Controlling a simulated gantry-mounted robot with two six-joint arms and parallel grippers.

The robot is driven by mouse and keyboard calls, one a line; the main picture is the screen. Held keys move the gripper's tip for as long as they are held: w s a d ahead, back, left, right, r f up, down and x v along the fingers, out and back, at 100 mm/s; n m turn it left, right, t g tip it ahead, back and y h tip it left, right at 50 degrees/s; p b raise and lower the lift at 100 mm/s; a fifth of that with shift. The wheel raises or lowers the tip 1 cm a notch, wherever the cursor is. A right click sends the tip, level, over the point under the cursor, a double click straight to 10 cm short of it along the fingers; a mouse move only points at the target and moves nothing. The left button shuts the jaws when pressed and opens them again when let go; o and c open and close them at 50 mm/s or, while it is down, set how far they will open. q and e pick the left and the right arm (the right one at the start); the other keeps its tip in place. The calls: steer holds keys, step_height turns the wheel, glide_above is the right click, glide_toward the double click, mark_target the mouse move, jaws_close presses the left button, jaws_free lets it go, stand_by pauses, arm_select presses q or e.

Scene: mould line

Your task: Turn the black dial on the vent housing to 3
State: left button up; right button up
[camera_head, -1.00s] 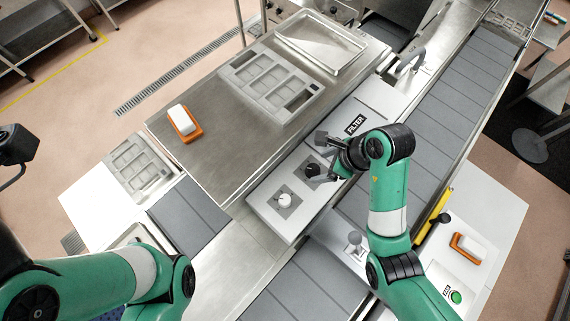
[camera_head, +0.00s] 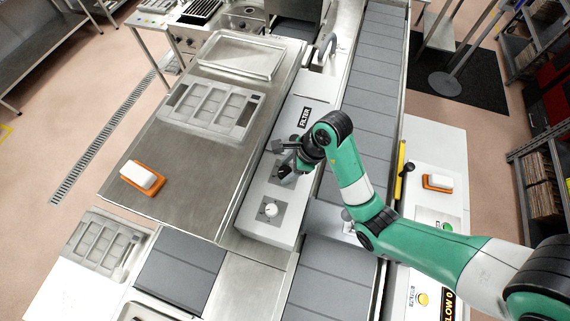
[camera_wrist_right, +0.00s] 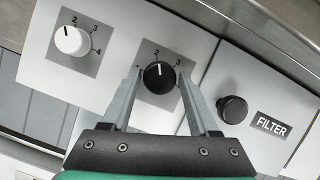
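The vent housing (camera_head: 250,222) is a long pale box beside the conveyor in the head view. Its black dial (camera_wrist_right: 159,78) shows in the right wrist view on a grey numbered plate. The dial's white mark points up, close to the 2; the 3 is to its right. In the head view the dial (camera_head: 284,171) is partly covered by my right gripper. My right gripper (camera_wrist_right: 159,74) is open, with one finger on each side of the dial; contact is not clear. My left gripper is not in view.
A white dial (camera_wrist_right: 72,40) with its own numbers is on the same housing. A black knob (camera_wrist_right: 232,109) sits by the FILTER label (camera_wrist_right: 271,125). A steel table (camera_head: 190,215) borders the housing on the left, the conveyor (camera_head: 370,95) on the right.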

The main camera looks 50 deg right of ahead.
jaws_close()
steer(key=shift+a+m+h, duration=0.1)
steer(key=shift+m+h, duration=0.2)
steer(key=shift+m, duration=0.4)
steer(key=shift+o, duration=2)
jaws_free()
